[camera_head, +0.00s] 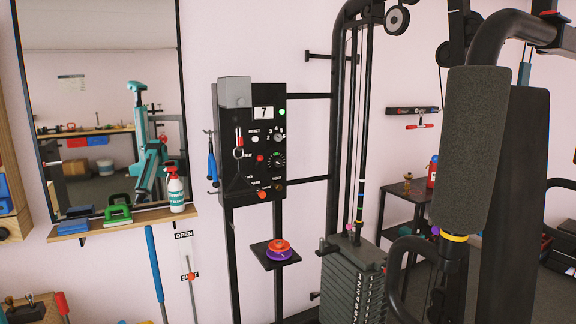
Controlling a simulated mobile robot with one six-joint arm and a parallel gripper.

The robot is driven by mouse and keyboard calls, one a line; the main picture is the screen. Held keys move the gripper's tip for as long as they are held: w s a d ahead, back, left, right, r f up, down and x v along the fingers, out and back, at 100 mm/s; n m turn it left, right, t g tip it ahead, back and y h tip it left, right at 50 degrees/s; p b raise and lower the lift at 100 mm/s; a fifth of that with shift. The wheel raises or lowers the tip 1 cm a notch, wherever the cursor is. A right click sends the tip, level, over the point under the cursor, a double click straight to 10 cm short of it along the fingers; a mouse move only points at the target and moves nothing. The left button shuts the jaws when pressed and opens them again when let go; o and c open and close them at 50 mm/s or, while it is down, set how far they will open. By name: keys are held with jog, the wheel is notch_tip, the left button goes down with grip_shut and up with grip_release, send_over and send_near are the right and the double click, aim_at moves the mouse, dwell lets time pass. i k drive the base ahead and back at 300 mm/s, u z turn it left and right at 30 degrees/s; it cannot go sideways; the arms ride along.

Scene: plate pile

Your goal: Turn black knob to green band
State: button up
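A black control panel (251,145) is mounted upright in the middle of the view. A small round black knob (277,160) sits on its right side inside a ring of pale marks. A little green shows at this dial, but it is too small to tell where the knob's pointer lies against a green band. My gripper is not directly in view. A teal robot arm shows only as a reflection in the mirror (75,90) at the left, and its fingers cannot be made out there.
A small shelf with red and purple discs (279,249) juts out below. Gym machine posts and a weight stack (352,275) stand close at right.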

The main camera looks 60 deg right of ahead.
aim_at(278, 163)
jog(key=z, duration=0.55)
jog(key=i, duration=0.75)
jog(key=z, duration=0.35)
